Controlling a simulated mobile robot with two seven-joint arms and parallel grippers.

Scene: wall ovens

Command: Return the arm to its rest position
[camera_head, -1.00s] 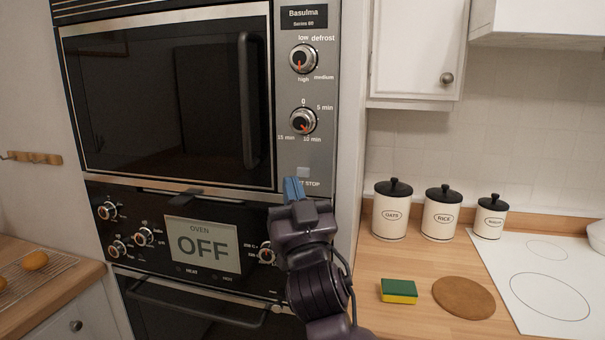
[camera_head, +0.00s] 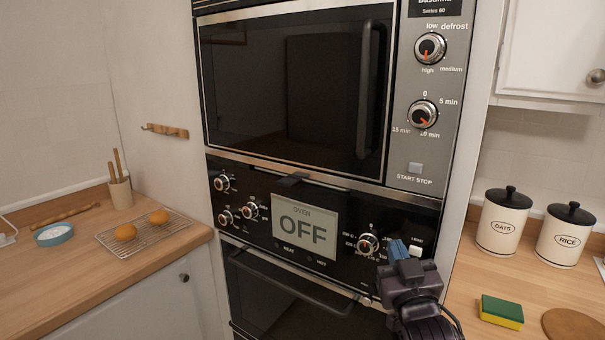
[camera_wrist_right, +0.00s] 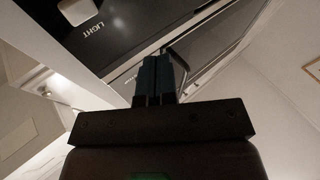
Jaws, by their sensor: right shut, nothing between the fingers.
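My right gripper (camera_head: 398,249) is in front of the lower right part of the oven control panel (camera_head: 345,232), near a white button. Its blue fingers are together, with nothing between them. In the right wrist view the shut fingers (camera_wrist_right: 154,78) point toward the dark panel with the word LIGHT. The right forearm leaves the bottom edge of the head view. My left arm and gripper are not in view.
The microwave (camera_head: 290,90) is above the oven, with its door shut. The left counter has a cooling rack (camera_head: 155,240) with orange food. On the right counter are a sponge (camera_head: 501,312) and canisters (camera_head: 503,221). A cabinet (camera_head: 545,50) hangs above.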

